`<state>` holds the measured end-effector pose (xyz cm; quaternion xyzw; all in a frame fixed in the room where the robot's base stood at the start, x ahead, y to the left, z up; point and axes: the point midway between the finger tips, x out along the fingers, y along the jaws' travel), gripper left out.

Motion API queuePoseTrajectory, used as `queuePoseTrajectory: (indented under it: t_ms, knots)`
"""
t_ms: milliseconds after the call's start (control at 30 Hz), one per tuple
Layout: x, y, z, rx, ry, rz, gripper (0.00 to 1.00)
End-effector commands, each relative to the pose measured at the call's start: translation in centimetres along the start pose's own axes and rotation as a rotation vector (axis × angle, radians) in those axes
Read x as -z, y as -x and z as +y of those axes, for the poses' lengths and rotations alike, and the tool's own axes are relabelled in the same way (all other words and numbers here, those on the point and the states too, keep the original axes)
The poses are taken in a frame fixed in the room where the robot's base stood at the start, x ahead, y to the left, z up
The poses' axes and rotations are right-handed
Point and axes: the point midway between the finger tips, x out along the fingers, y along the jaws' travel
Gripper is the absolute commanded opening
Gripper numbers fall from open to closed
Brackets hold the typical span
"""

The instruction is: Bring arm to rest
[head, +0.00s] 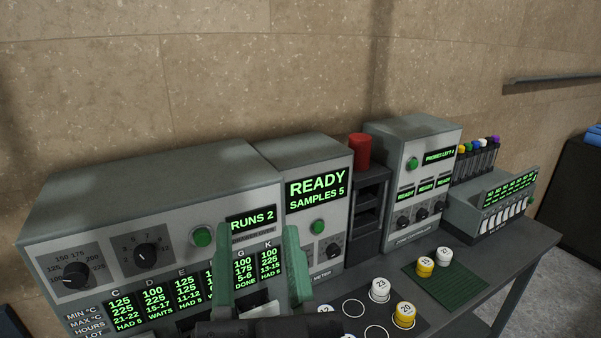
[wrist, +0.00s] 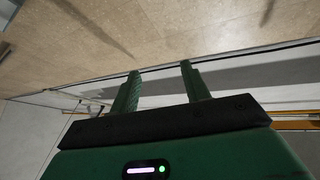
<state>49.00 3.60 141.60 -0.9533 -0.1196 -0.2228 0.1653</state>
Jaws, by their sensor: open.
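My gripper (head: 261,268) shows at the bottom centre of the head view, its two green fingers raised and apart, with nothing between them.
A meter reading READY, SAMPLES 5 (head: 318,188) and a controller unit (head: 413,175) stand along the wall. White and yellow numbered pots, such as pot 20 (head: 404,316), stand on the bench right of my gripper. A green mat (head: 455,290) holds other pots.

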Motion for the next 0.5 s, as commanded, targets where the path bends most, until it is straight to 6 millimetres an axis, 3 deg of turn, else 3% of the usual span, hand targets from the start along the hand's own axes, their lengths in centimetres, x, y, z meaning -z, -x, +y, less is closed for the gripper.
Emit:
queuePoseTrajectory:
  t_ms: [33, 67, 100, 133, 500]
  knots:
    - [4.6, 1.1, -0.1, -0.050, 0.190, 0.089, 0.47]
    - [7.2, 1.9, 0.0, -0.096, 0.314, 0.136, 0.47]
    - [10.9, 1.7, -0.4, -0.140, 0.415, 0.168, 0.47]
    - [13.0, -0.1, -1.2, -0.133, 0.398, 0.153, 0.47]
    - [28.4, -9.0, -6.2, -0.124, 0.376, 0.144, 0.47]
